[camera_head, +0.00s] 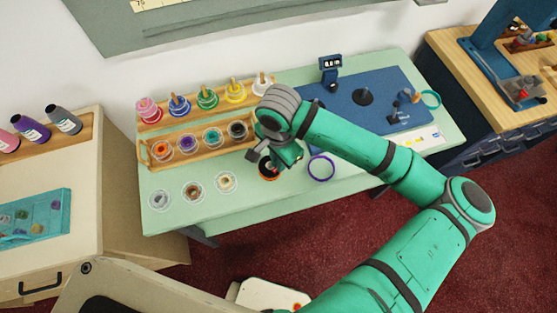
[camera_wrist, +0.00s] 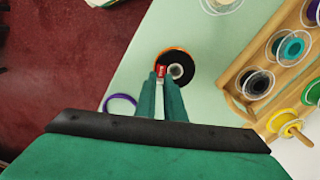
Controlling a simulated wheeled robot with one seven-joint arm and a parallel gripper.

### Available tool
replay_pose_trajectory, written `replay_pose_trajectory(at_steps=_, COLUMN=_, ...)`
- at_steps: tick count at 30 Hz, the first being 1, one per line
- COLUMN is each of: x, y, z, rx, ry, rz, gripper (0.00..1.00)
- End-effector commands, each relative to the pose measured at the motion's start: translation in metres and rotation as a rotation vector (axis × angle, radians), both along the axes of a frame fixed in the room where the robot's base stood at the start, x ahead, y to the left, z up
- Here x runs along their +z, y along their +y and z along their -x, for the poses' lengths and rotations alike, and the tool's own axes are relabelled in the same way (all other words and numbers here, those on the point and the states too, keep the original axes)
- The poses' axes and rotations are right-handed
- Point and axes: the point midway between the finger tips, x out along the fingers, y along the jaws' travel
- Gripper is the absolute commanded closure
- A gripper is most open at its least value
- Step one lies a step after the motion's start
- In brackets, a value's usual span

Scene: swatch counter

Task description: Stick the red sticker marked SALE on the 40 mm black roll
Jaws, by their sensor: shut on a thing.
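My gripper (camera_wrist: 161,84) points down over the pale green counter, its fingers shut on a small red piece (camera_wrist: 161,70), which looks like the red sticker; no marking on it is readable. A black roll with an orange rim (camera_wrist: 183,57) lies flat just beyond the fingertips, partly covered by them. In the head view this roll (camera_head: 266,176) shows at the front of the counter, partly hidden under my gripper (camera_head: 273,165). I cannot tell whether the red piece touches the roll. No width marking is readable on it.
A wooden rack (camera_head: 143,152) with several rolls stands left of my gripper, with a row of pegged spools (camera_head: 207,98) behind. Clear-sided rolls (camera_head: 193,191) lie at the front left. A purple ring (camera_head: 321,179) lies close on the right. A blue mat (camera_head: 345,118) lies behind my arm.

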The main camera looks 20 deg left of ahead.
Motion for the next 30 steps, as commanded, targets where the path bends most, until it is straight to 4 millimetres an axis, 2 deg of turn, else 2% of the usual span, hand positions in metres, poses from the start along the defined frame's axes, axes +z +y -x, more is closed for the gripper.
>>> replay_pose_trajectory(at_steps=30, x=-0.0077, y=0.0, z=-0.0001, rx=0.0, ry=0.0, rz=0.0, gripper=1.0)
